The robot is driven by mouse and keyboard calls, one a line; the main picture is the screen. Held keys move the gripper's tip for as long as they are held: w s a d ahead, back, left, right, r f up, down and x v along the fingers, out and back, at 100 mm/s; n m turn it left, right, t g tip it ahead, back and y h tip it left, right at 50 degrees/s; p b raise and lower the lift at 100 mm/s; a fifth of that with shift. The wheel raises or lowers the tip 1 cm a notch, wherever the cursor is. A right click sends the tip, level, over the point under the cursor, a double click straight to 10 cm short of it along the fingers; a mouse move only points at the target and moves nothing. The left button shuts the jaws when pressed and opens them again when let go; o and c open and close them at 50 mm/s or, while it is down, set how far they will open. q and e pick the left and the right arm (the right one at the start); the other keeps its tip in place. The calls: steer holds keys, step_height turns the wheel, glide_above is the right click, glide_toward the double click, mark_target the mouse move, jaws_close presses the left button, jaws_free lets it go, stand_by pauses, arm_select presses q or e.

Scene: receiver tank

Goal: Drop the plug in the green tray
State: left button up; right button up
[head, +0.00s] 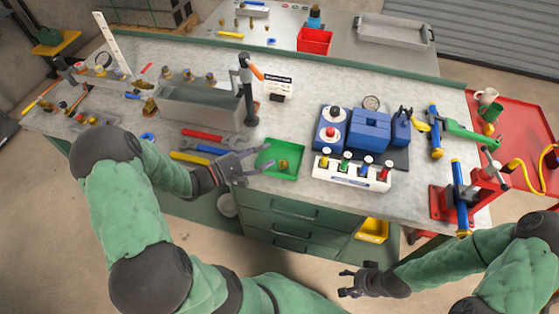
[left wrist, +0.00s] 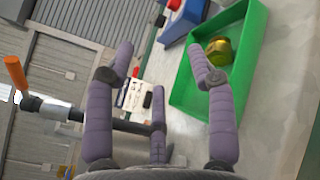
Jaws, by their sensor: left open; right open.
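The green tray (head: 268,170) sits on the workbench near its front edge. A brass plug (head: 283,164) lies inside it, and in the left wrist view the plug (left wrist: 219,51) rests in the green tray (left wrist: 252,82). My left gripper (head: 243,168) is just left of the tray, open and empty. In the left wrist view the left gripper (left wrist: 160,75) has its fingers spread, one overlapping the tray's edge. My right gripper (head: 352,281) is open and empty, low in front of the bench.
A grey tank (head: 200,108) with a tap column (head: 247,90) stands behind the left gripper. Wrenches (head: 200,145) lie left of the tray.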

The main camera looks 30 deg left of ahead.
arm_select(q)
steer(key=v, duration=1)
steer(key=shift+a, duration=0.1)
